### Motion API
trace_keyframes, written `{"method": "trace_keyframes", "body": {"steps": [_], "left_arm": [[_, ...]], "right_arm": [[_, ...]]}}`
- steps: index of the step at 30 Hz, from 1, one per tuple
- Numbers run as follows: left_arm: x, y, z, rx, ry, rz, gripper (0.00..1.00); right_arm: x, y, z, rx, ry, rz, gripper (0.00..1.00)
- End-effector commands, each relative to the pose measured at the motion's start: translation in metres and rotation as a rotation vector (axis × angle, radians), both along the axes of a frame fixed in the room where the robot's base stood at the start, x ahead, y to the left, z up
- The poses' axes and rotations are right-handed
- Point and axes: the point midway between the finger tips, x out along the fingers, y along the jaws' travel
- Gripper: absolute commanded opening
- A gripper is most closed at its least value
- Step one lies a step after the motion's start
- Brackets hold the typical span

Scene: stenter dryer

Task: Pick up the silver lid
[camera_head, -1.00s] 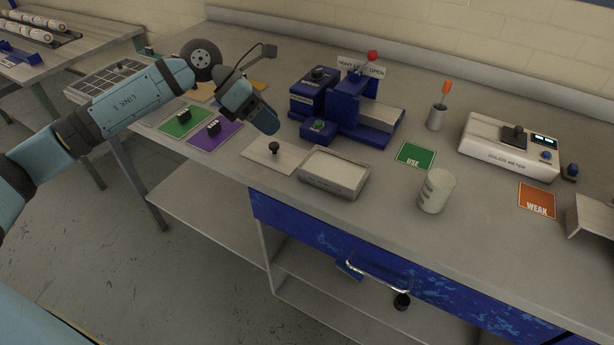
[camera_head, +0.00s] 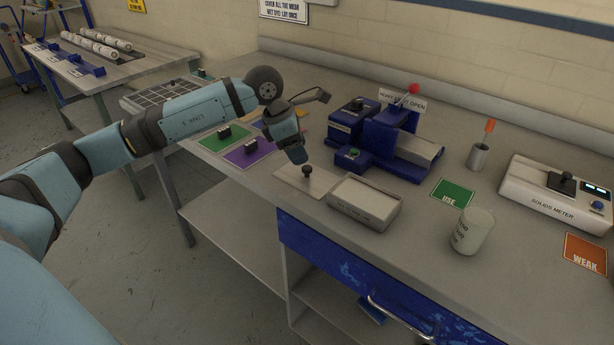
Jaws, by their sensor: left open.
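The silver lid (camera_head: 296,181) is a thin flat plate with a black knob (camera_head: 307,171) on top, lying on the bench in front of the blue press. My left gripper (camera_head: 298,159) points down just above and slightly left of the knob. It appears open and empty, apart from the lid; the gap between its fingers is hard to see from this side. My right gripper is out of view.
An open-looking grey tray (camera_head: 364,203) stands close to the right of the lid. The blue press (camera_head: 393,138) stands behind. A white cup (camera_head: 472,232) stands to the right.

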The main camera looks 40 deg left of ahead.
Motion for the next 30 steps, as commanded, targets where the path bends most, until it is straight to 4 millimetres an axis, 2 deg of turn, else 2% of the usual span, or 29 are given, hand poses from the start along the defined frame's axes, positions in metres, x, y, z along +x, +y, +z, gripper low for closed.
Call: {"method": "trace_keyframes", "body": {"steps": [10, 17, 18, 24, 25, 30], "left_arm": [[0.005, -0.017, -0.043, -0.001, 0.003, 0.000, 0.55], [0.006, -0.018, -0.046, -0.001, 0.001, 0.000, 0.55], [0.006, -0.018, -0.046, -0.001, 0.001, 0.000, 0.53], [0.006, -0.018, -0.046, -0.001, 0.001, 0.000, 0.07], [0.006, -0.018, -0.046, -0.001, 0.001, 0.000, 0.02], [0.006, -0.018, -0.046, -0.001, 0.001, 0.000, 0.01]], "right_arm": [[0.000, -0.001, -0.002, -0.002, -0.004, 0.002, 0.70], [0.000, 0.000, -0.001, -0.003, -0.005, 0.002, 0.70], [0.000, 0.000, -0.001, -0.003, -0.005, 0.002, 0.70], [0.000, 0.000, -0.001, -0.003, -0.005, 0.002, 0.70], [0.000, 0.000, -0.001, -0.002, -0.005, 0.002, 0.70], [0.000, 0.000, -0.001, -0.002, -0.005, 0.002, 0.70]]}}
